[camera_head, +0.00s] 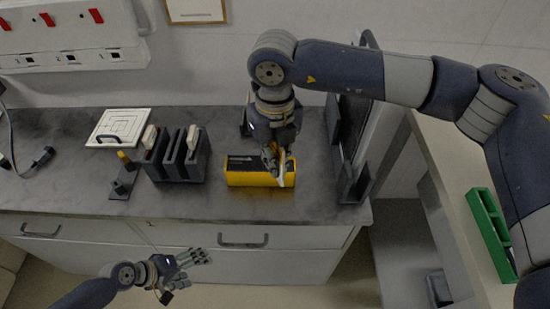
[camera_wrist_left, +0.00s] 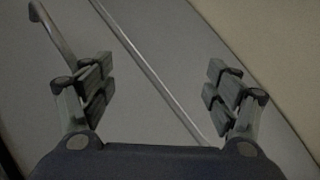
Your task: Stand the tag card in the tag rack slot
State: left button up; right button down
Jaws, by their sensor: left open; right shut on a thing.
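The tag rack (camera_head: 183,168) is a dark slotted block on the counter, left of centre, with pale pieces in some of its slots. My right gripper (camera_head: 279,172) is shut on a small pale card, the tag card (camera_head: 289,174), held upright over the yellow box, to the right of the rack. I cannot tell whether the card touches the box. The fingers hide part of the card. My left gripper (camera_head: 194,267) is open and empty, low in front of the drawers. Its spread fingers also show in the left wrist view (camera_wrist_left: 160,95), with nothing between them.
The yellow box (camera_head: 245,180) with a black label lies right of the rack. A small dark stand with a yellow-topped post (camera_head: 124,180) is left of it. A white square plate (camera_head: 120,124) lies behind. A dark upright holder (camera_head: 355,185) stands at the counter's right end.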

pick_arm(q)
jog(key=s+a+f+m+y, duration=0.2)
jog(key=s+a+f, duration=0.15)
jog(key=f, duration=0.45)
jog(key=s+a+f+m+y, duration=0.1)
jog(key=s+a+f+y, duration=0.25)
jog(key=f, duration=0.45)
jog(key=s+d+f+m+g, duration=0.1)
jog(key=s+d+f+m, duration=0.1)
jog(key=s, duration=0.4)
jog(key=s+d+f+m+g, duration=0.1)
jog(key=s+d+f+m, duration=0.1)
jog(key=s, duration=0.4)
jog(key=s+d+f+m+g, duration=0.1)
jog(key=s+d+f+m, duration=0.1)
jog(key=s+f, duration=0.3)
jog(key=shift+s+d+f+m+y, duration=0.25)
jog(key=shift+s+d+m+y, duration=0.15)
jog(key=shift+s+d, duration=0.55)
jog(key=shift+a, duration=0.1)
